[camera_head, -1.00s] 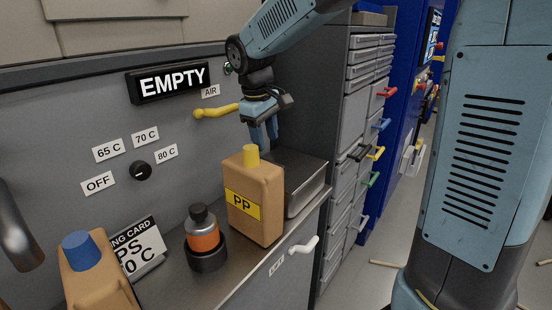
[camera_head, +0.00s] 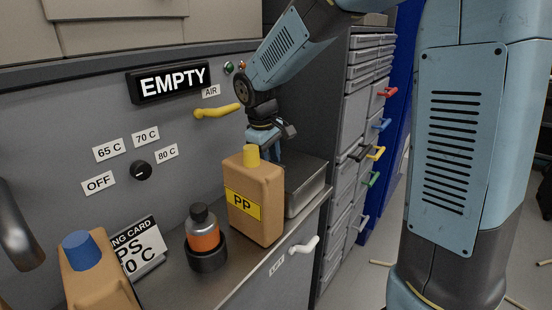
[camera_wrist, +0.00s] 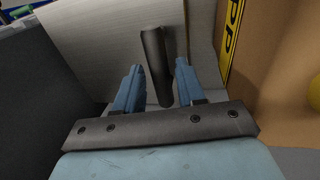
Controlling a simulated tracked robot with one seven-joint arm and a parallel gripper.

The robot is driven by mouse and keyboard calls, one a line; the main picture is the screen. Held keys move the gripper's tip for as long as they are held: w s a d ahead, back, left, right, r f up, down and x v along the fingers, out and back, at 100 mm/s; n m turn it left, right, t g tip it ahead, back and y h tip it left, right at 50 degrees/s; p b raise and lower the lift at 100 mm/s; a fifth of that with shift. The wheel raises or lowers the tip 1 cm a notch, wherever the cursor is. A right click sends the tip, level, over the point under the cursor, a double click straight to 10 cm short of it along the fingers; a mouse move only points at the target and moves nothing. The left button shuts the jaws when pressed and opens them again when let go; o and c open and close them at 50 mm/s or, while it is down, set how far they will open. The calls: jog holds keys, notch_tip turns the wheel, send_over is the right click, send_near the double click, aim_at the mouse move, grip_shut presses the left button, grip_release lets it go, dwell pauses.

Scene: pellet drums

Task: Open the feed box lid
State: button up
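The feed box seems to be the grey metal box (camera_head: 306,192) on the counter behind the tan PP jug (camera_head: 258,205). Its pale top (camera_wrist: 90,40) fills much of the wrist view, with a dark bar handle (camera_wrist: 156,62) on it. My gripper (camera_wrist: 155,85) is open, with one blue finger on each side of the handle and a gap to each finger. In the head view my gripper (camera_head: 266,150) is low behind the jug, and its fingertips are hidden. The lid looks closed, though the jug and gripper hide part of it.
The PP jug stands close at the right in the wrist view (camera_wrist: 275,60). A yellow air lever (camera_head: 217,111) sticks out from the panel near my arm. A drawer cabinet (camera_head: 350,130) stands beyond.

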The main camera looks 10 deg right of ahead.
grip_shut()
